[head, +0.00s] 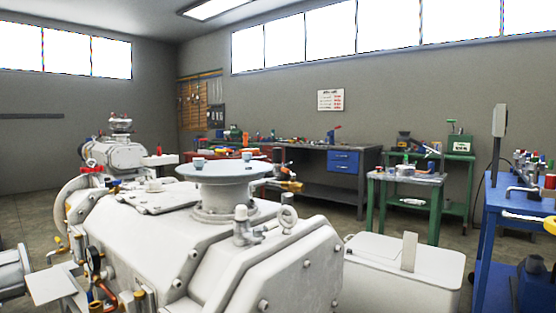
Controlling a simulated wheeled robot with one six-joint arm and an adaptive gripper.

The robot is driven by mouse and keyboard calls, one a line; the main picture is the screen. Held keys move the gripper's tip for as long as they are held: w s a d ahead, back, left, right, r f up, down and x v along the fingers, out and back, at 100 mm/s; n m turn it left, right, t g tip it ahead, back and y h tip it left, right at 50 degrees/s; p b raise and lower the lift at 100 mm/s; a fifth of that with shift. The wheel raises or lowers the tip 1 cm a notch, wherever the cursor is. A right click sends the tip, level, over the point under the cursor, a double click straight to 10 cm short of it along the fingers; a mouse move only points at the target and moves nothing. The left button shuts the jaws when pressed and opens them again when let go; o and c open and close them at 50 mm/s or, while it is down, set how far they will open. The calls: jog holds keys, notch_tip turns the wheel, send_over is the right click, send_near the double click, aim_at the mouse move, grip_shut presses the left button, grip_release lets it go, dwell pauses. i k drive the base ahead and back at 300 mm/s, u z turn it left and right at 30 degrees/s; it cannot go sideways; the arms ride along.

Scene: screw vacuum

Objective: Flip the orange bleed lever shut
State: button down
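A small orange lever-like part (290,185) shows at the right side of the round grey flange (225,172) on top of the large white vacuum pump (225,250). A small valve body with a dark top sits just above it. The part is too small to tell whether the lever is open or shut. Another orange piece (104,291) shows low at the pump's left end, among brass fittings and a gauge. My gripper is not in view.
A white box (405,268) with an upright plate stands right of the pump. A blue bench (492,215) with tools is at the far right. Green-legged tables (377,212) and a dark workbench (316,165) stand behind. Some floor is open between them.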

aim_at(287, 170)
jog(key=i, duration=0.9)
